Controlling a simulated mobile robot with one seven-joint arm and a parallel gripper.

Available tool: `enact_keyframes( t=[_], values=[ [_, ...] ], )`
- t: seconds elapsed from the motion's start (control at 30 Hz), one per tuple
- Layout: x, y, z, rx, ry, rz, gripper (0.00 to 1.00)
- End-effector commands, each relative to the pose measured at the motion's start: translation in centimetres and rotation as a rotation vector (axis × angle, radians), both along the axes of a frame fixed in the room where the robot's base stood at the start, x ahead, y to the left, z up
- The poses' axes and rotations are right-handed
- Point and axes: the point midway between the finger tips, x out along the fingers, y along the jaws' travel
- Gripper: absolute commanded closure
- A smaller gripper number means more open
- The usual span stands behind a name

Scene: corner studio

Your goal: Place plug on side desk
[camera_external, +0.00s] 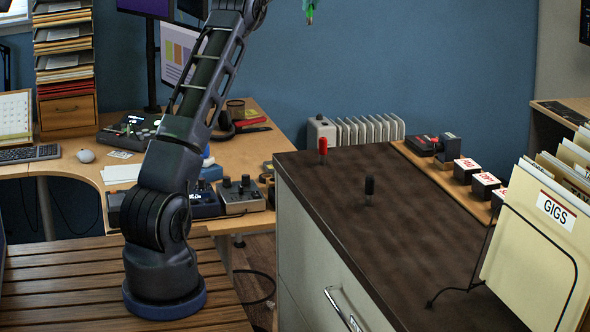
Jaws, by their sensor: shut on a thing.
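My gripper (310,4) shows only at its lower end, cut off by the top edge of the picture, high above the far end of the brown-topped cabinet. A small green piece with a narrow, pointed reddish tip, which looks like a green plug (310,13), hangs there in its grasp; where gripper ends and plug begins is hard to tell. A red plug (322,145) and a black plug (369,186) stand upright and apart on the dark brown top (345,235). A light wooden desk (262,225) stands at the left behind my arm.
Labelled dark blocks (467,169) and a small device (424,144) sit on a wooden strip at the cabinet's right. A GIGS folder (532,240) in a wire rack fills the right front. Pedals (240,194), a mouse (86,156) and paper trays (64,60) crowd the wooden desk.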

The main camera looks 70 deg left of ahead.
Motion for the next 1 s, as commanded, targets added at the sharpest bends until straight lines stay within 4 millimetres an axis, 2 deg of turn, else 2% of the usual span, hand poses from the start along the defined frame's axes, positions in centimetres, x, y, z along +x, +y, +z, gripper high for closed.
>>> enact_keyframes(
  t=[0.03, 0.2, 0.4, 0.87, 1.0],
  values=[
    [-1.8, 1.8, -0.1, 0.001, 0.001, 0.030, 1.00],
    [-7.2, 6.6, -0.4, 0.004, 0.005, 0.121, 1.00],
    [-11.7, 9.9, -0.5, 0.007, 0.007, 0.189, 1.00],
    [-18.2, 14.1, -0.7, 0.010, 0.010, 0.284, 1.00],
    [-17.9, 13.9, -2.2, 0.008, 0.012, 0.281, 1.00]
  ],
)
